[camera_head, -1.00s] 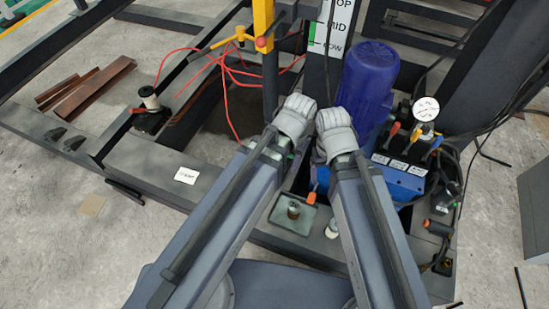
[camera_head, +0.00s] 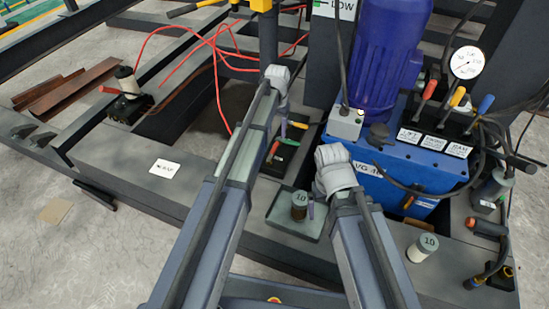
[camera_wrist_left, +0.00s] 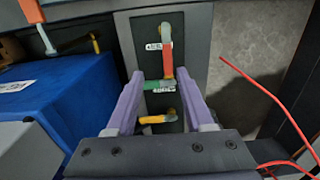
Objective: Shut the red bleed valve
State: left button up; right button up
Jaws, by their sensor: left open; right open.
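The red bleed valve's lever (camera_wrist_left: 168,60) shows in the left wrist view, lying lengthwise on a dark plate. Its lower end is between my left gripper's fingertips (camera_wrist_left: 160,76). A green lever (camera_wrist_left: 155,86) lies crosswise below it, and a yellow lever (camera_wrist_left: 158,118) lies nearer the palm. My left gripper (camera_head: 284,128) is open above these levers, its purple fingers on either side; contact cannot be told. In the head view the red lever (camera_head: 272,151) is small and partly hidden. My right gripper (camera_head: 311,208) is open and empty, over the tray.
A green tray (camera_head: 285,230) holds a weight (camera_head: 299,206); another weight (camera_head: 422,248) stands to its right. The blue power unit (camera_head: 400,165), with a motor (camera_head: 390,55), gauge (camera_head: 467,62) and several levers, stands right. Red hose (camera_head: 217,90) loops at the left. A black cable crosses the unit.

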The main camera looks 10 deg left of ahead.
aim_at(275, 148)
pick_arm(q)
jog(key=w+f, duration=0.1)
jog(key=w+a+f+b, duration=0.1)
jog(key=shift+a+f, duration=0.1)
jog(key=shift+f, duration=0.2)
notch_tip(275, 148, down, 8)
jog(key=b, duration=0.8)
jog(key=shift+r, duration=0.1)
pick_arm(e)
notch_tip(275, 148, down, 10)
jog(key=shift+f, duration=0.2)
jog(key=shift+r, duration=0.1)
pick_arm(q)
grip_shut()
dwell(0.3)
